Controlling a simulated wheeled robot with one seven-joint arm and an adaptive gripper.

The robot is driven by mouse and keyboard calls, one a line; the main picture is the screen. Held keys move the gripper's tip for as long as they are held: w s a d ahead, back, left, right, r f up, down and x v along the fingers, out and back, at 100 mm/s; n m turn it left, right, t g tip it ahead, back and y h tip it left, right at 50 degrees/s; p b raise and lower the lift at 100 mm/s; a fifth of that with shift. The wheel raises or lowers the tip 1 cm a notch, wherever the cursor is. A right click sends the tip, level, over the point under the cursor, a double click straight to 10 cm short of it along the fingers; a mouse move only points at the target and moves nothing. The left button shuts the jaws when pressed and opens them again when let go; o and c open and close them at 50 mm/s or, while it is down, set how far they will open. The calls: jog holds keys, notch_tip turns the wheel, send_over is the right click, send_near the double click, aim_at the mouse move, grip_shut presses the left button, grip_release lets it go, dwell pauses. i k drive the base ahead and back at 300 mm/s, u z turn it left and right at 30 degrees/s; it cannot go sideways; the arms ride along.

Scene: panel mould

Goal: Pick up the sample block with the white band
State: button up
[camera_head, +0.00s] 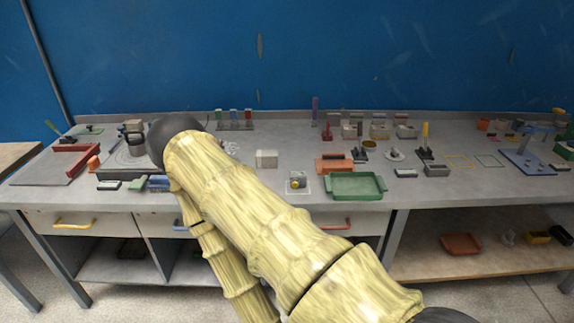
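My arm crosses the middle of the view from the lower right and ends in a dark round joint above the left part of the bench. A dark shape just left of that joint looks like my gripper (134,140), but its fingers are too small and dark to make out. I cannot tell whether it holds anything. Small blocks lie at the front left: a dark one with a pale top (108,185), a green one (137,184) and a blue one (160,184). A white band cannot be made out with certainty on any block, so I cannot tell which is the sample block.
The grey bench (250,187) is crowded. A green tray (355,186) stands at the front, with an orange tray (334,164) behind it. A pale block (266,159) stands mid-bench. Several small blocks and holders stand at the back right. A blue board (529,162) lies far right.

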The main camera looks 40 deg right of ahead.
aim_at(264, 159)
jog(key=u, duration=0.05)
jog(key=k, duration=0.15)
jog(key=z, duration=0.95)
